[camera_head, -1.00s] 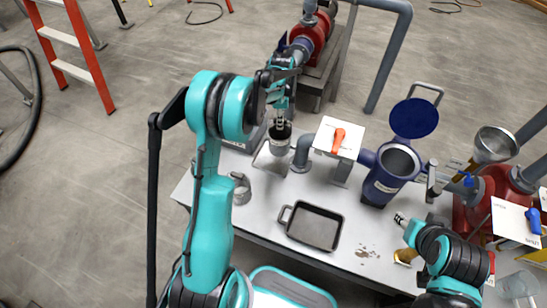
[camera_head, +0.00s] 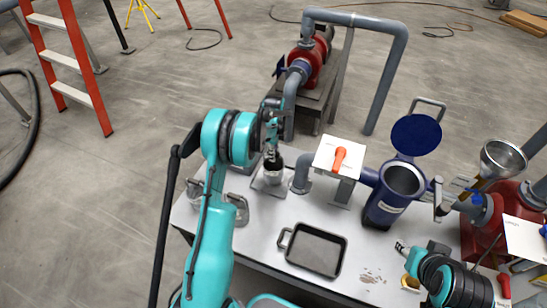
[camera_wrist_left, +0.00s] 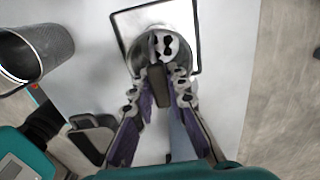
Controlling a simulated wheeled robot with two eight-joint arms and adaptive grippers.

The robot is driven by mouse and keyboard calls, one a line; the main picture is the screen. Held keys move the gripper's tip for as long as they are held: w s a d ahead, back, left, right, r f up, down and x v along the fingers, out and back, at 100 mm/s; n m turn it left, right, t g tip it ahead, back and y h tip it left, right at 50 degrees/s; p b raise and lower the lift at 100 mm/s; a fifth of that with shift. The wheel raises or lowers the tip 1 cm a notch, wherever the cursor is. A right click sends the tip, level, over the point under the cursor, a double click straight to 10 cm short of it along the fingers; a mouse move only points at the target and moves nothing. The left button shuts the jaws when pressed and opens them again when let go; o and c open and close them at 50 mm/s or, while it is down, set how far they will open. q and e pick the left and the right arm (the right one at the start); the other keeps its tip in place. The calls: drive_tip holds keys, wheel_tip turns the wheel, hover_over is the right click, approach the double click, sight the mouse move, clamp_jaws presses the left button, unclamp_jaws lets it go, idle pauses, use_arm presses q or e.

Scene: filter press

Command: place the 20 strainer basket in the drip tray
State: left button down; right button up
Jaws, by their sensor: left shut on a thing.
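My left gripper (camera_head: 272,146) is shut on the dark handle (camera_wrist_left: 158,82) of a metal strainer basket (camera_head: 273,176). The basket hangs or stands upright beneath it. In the left wrist view the round basket (camera_wrist_left: 132,62) overlaps a light square with a thin dark rim (camera_wrist_left: 197,40); I cannot tell whether it touches it. The basket's number is not readable. A black rectangular tray (camera_head: 345,252) with a loop handle lies nearer on the table. I cannot tell from markings which is the drip tray. My right gripper (camera_head: 402,247) is at right; its jaws are too small to judge.
Another metal mesh basket (camera_wrist_left: 38,48) stands beside the held one. A blue strainer housing (camera_head: 383,210) has its lid (camera_head: 416,135) open. A panel with an orange valve handle (camera_head: 339,158) stands right of the held basket. The table right of the black tray has dark spots.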

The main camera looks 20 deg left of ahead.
use_arm(q)
drive_tip(key=shift+f, duration=0.3)
drive_tip(key=shift+r, duration=0.15)
drive_tip(key=c, duration=1.9)
unclamp_jaws()
drive_tip(key=shift+f, duration=0.25)
drive_tip(key=o, duration=0.4)
drive_tip(key=shift+r, duration=0.1)
drive_tip(key=shift+r, duration=0.1)
